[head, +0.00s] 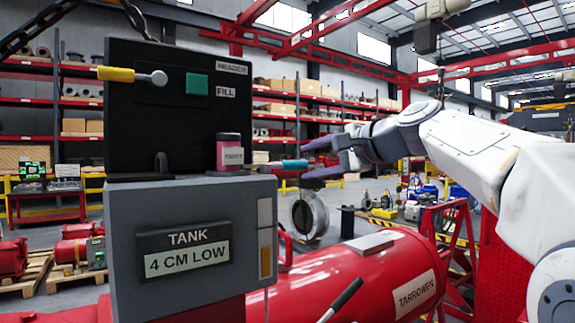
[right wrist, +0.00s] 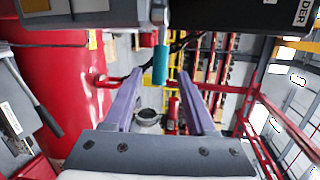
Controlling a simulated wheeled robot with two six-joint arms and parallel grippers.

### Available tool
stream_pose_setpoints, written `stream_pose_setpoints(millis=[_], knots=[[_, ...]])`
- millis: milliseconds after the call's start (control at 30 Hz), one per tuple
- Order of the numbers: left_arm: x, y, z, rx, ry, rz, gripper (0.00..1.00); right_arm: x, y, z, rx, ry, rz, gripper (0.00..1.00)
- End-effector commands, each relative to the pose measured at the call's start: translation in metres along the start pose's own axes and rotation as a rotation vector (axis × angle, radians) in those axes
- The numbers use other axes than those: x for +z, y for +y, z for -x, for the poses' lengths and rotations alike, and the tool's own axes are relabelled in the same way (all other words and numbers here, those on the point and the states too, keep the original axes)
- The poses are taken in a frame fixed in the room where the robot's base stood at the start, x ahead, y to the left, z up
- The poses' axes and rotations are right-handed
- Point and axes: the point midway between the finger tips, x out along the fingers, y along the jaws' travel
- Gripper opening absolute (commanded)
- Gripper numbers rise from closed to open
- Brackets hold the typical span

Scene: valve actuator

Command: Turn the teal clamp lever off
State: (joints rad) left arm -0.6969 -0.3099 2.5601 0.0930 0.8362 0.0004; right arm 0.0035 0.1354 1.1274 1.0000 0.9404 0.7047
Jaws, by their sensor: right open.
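The teal clamp lever (head: 294,164) sticks out sideways to the right from the black and grey valve unit, roughly level. In the right wrist view the teal handle (right wrist: 160,65) hangs from a metal stem between the fingertips. My right gripper (head: 305,165) comes in from the right with its purple fingers apart, one above and one below the lever's end. In the wrist view the open fingers (right wrist: 160,72) show a gap on each side of the handle. My left gripper is not in view.
The black panel (head: 150,125) carries a yellow-handled lever (head: 117,74) and a green square (head: 197,84). A pink jar (head: 229,152) stands on the grey box (head: 125,215) reading "TANK 4 CM LOW". A red tank (head: 345,265) lies below my right arm.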

Motion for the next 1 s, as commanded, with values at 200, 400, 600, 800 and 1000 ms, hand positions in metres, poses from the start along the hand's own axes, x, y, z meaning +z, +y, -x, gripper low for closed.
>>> stream_pose_setpoints(millis=[200, 400, 600, 800, 1000], knots=[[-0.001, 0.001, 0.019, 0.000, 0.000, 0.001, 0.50, 0.001, -0.003, -0.043, 0.003, -0.003, 0.000, 0.56], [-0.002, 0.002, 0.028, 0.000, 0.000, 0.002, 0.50, 0.001, -0.001, -0.069, 0.003, -0.001, 0.001, 0.56], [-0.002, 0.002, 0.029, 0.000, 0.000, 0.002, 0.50, 0.001, 0.000, -0.078, 0.001, 0.000, 0.002, 0.56], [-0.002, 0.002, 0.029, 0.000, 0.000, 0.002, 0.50, 0.000, 0.001, -0.078, 0.001, 0.001, 0.003, 0.56], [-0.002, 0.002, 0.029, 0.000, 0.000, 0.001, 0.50, 0.000, 0.001, -0.078, 0.001, 0.001, 0.003, 0.00]])
